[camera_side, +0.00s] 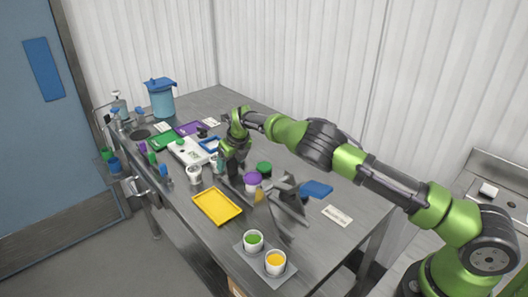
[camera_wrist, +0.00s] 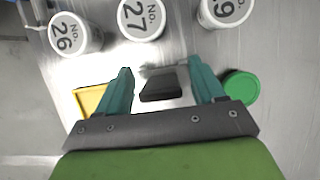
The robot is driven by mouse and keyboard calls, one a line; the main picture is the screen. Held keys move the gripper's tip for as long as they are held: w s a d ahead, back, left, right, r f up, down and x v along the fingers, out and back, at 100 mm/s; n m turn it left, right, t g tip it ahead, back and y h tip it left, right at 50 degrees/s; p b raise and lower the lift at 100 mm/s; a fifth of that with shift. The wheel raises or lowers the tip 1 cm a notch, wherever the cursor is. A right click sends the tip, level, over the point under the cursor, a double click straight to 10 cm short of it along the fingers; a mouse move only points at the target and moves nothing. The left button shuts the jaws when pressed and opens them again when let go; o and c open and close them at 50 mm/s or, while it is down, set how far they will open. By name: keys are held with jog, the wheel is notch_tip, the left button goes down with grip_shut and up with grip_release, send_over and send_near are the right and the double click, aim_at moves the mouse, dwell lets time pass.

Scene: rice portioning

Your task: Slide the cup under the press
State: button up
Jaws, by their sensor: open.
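My gripper (camera_side: 230,170) is over the middle of the bench, pointing down. In the wrist view its two teal fingers (camera_wrist: 164,85) stand wide apart with nothing held. A dark block (camera_wrist: 160,84) shows beyond and between them. Three white cups marked No. 26 (camera_wrist: 68,33), No. 27 (camera_wrist: 141,18) and one ending in 9 (camera_wrist: 225,10) are in a row past the fingertips, apart from them. In the side view a white cup (camera_side: 194,174) stands left of my gripper. A grey angled apparatus (camera_side: 288,205) to its right may be the press; I cannot tell.
A yellow tray (camera_side: 217,206) lies near the front edge. Two filled cups, green (camera_side: 253,240) and yellow (camera_side: 275,261), stand at the near corner. A green lid (camera_side: 264,168) and a blue item (camera_side: 316,188) are right of my gripper. A blue container (camera_side: 160,100) stands at the back.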

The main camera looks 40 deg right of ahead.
aim_at(250, 174)
jog(key=shift+c, duration=0.3)
grip_shut()
jog(key=shift+s+r, duration=0.15)
jog(key=shift+s, duration=0.45)
jog(key=s, duration=0.8)
jog(key=shift+s+d, duration=0.1)
jog(key=shift+s, duration=0.05)
jog(key=shift+o, duration=0.3)
grip_release()
jog(key=v, duration=1.6)
jog(key=shift+s+r, duration=0.25)
jog(key=shift+s, duration=0.05)
